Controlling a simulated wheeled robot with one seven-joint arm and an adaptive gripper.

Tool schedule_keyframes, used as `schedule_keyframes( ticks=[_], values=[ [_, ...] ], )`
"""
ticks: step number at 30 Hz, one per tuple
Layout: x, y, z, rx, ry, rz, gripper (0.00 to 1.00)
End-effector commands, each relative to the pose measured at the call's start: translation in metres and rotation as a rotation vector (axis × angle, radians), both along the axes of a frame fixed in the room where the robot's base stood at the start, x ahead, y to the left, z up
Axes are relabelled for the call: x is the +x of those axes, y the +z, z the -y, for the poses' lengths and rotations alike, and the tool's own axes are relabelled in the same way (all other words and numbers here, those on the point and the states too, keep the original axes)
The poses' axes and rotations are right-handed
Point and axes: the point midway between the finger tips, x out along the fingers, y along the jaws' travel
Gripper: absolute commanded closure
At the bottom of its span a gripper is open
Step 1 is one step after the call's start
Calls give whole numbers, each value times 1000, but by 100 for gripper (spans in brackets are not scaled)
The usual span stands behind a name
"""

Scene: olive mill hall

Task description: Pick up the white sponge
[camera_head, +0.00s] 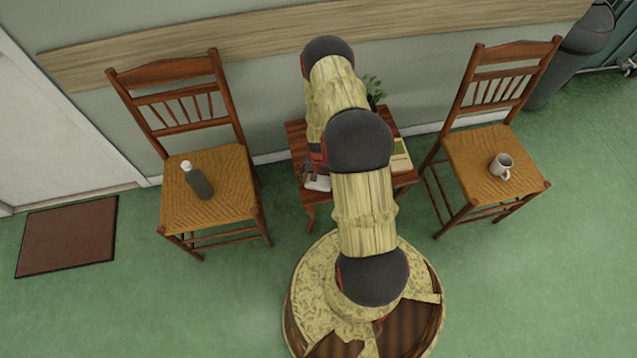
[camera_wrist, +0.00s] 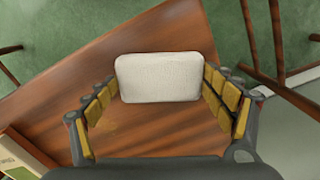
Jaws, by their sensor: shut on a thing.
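The white sponge (camera_wrist: 160,77) is a pale rounded block in the wrist view, between the yellow-padded fingertips of my gripper (camera_wrist: 160,84). My gripper is shut on it, with a fingertip at each short end. In the head view my gripper (camera_head: 316,163) is partly hidden by my arm, over the left part of the small wooden table (camera_head: 298,136). A white patch of the sponge (camera_head: 318,184) shows below it there. I cannot tell whether the sponge touches the tabletop or is just above it.
A green and cream box or book (camera_head: 401,155) lies at the table's right, with a plant (camera_head: 374,88) behind. A chair on the left holds a dark bottle (camera_head: 199,182). A chair on the right holds a mug (camera_head: 502,167). The wall (camera_head: 265,78) is close behind; green floor lies open in front.

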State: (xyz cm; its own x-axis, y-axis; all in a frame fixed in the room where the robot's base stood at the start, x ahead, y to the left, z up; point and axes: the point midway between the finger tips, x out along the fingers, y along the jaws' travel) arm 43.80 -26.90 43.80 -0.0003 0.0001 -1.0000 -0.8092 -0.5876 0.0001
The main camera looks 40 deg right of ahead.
Motion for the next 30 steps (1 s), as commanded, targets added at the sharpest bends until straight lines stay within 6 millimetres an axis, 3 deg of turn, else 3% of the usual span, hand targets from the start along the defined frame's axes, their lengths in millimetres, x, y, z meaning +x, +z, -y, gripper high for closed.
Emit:
schedule_keyframes(
  ticks=[4,11,17,21,30],
  values=[
    [0,0,0,0,0,0,38],
    [0,2,0,0,0,0,38],
    [0,16,0,-1,0,1,38],
    [0,39,-1,-1,0,1,38],
    [-38,101,-45,1,3,-2,38]
  ],
)
